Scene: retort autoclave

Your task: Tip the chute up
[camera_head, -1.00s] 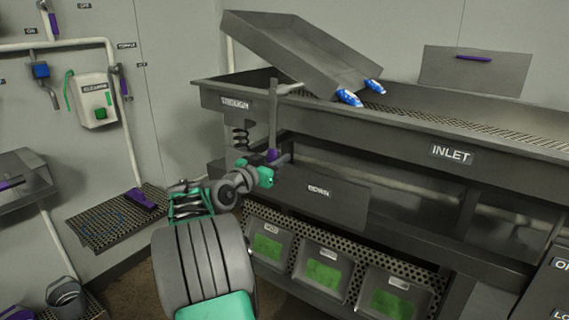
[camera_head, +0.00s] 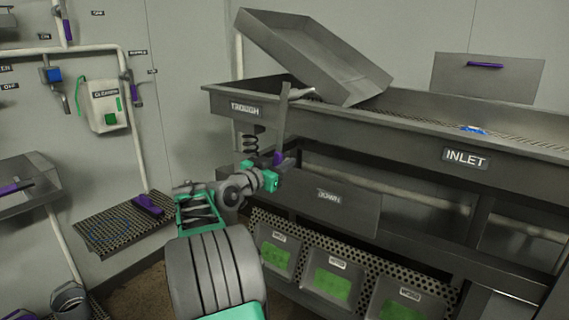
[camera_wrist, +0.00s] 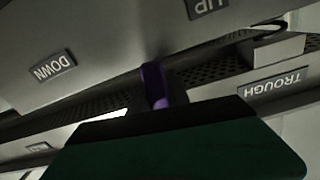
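The chute (camera_head: 320,55) is a grey open tray, tilted with its left end high and its lower right end over the long trough (camera_head: 300,108). Its visible floor is bare. A grey lever (camera_head: 283,115) with a purple handle (camera_head: 279,159) stands at the trough's front, leaning slightly right at the top. My gripper (camera_head: 271,178) is at the handle, and looks closed around it. The wrist view shows the purple handle (camera_wrist: 153,85) rising behind a dark green finger block, which hides the grip itself. A blue-and-white pack (camera_head: 474,129) lies in the trough near the INLET label.
DOWN (camera_wrist: 52,68) and UP labels show in the wrist view. A DOWN panel (camera_head: 345,214) hangs below the trough, above several green-marked bins (camera_head: 332,284). A spring (camera_head: 250,142) is left of the lever. A perforated shelf (camera_head: 115,228) and a bucket (camera_head: 69,299) stand left.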

